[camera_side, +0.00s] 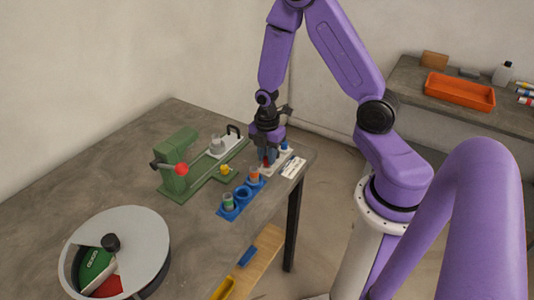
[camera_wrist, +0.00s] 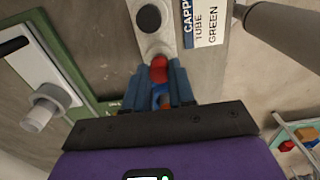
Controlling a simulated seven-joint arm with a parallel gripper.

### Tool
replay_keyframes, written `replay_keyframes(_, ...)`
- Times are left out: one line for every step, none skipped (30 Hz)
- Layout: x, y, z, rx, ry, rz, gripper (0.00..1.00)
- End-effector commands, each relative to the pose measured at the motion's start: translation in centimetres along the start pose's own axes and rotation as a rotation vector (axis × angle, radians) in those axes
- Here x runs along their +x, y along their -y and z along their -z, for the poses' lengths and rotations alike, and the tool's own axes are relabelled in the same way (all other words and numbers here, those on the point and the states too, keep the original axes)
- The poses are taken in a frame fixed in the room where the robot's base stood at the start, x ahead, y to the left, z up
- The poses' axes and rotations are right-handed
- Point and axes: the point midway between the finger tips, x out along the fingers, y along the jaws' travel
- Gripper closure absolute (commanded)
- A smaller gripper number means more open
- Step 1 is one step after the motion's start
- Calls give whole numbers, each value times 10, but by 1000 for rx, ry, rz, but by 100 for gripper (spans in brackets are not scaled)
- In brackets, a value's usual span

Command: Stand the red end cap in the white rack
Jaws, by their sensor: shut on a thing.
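The red end cap (camera_wrist: 159,68) is between the blue fingertips of my gripper (camera_wrist: 160,88) in the wrist view, and the jaws are shut on it. In the side view my gripper (camera_side: 267,155) points down over the white rack (camera_side: 283,158), with the red cap (camera_side: 266,161) low between its fingers. In the wrist view the white rack (camera_wrist: 166,12) is a pale strip with a dark round spot just beyond the cap. I cannot tell whether the cap touches the rack.
A label card (camera_wrist: 205,22) reading "CAPPED TUBE GREEN" lies beside the rack. A blue holder (camera_side: 232,212) with tubes stands nearer the camera. A green fixture (camera_side: 175,165) with a red knob is left, and a round container (camera_side: 150,240) is front left. The table edge is close on the right.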

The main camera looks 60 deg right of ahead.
Motion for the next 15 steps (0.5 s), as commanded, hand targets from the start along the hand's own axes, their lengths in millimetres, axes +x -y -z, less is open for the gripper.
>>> replay_keyframes(2, 0, 0, 0, 0, 1, 100)
replay_keyframes(3, 0, 0, 0, 0, 0, 100)
replay_keyframes(4, 0, 0, 0, 0, 0, 100)
replay_keyframes(5, 0, 0, 0, 0, -1, 100)
replay_keyframes(6, 0, 0, 0, 0, -1, 100)
replay_keyframes(7, 0, 0, 0, 0, 0, 100)
replay_keyframes(8, 0, 0, 0, 0, 0, 100)
replay_keyframes(8, 0, 0, 0, 0, 0, 100)
replay_keyframes(9, 0, 0, 0, 0, 0, 100)
replay_keyframes(9, 0, 0, -1, 0, 0, 100)
replay_keyframes(9, 0, 0, -1, 0, -1, 100)
replay_keyframes(9, 0, 0, -1, 0, -1, 100)
replay_keyframes(9, 0, 0, -1, 0, -1, 100)
replay_keyframes(9, 0, 0, -1, 0, -1, 100)
replay_keyframes(9, 0, 0, 0, 0, -1, 100)
